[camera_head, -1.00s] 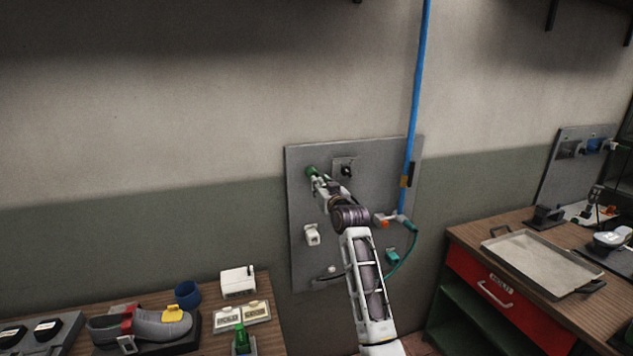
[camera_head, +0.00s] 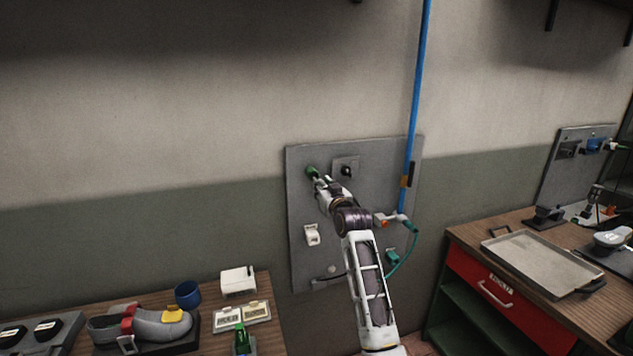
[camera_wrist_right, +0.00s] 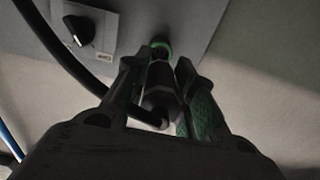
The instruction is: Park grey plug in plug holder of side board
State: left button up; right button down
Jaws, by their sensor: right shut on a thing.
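My right gripper (camera_head: 321,183) is at the upper left of the grey side board (camera_head: 385,160) on the wall. In the right wrist view its fingers (camera_wrist_right: 160,80) are shut on a dark grey plug (camera_wrist_right: 161,78) with a black cable. A green round fitting (camera_wrist_right: 160,46) is just beyond the plug's far end; it also shows on the board in the head view (camera_head: 312,171). I cannot tell how far the plug sits in the fitting, or whether this fitting is the plug holder. My left gripper is not in view.
A dark knob (camera_head: 347,171) is on a plate right of the gripper. A white switch (camera_head: 311,235) is below. Benches stand at both sides, one with a tray (camera_head: 540,264).

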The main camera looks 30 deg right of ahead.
jog(key=shift+s, duration=0.1)
jog(key=shift+v, duration=0.85)
jog(key=shift+f, duration=0.1)
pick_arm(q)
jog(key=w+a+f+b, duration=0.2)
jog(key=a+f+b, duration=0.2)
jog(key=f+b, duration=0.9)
pick_arm(e)
notch_tip(320, 180, down, 28)
dwell(3.6)
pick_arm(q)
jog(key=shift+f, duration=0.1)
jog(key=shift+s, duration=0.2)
pick_arm(e)
jog(key=shift+w, duration=0.3)
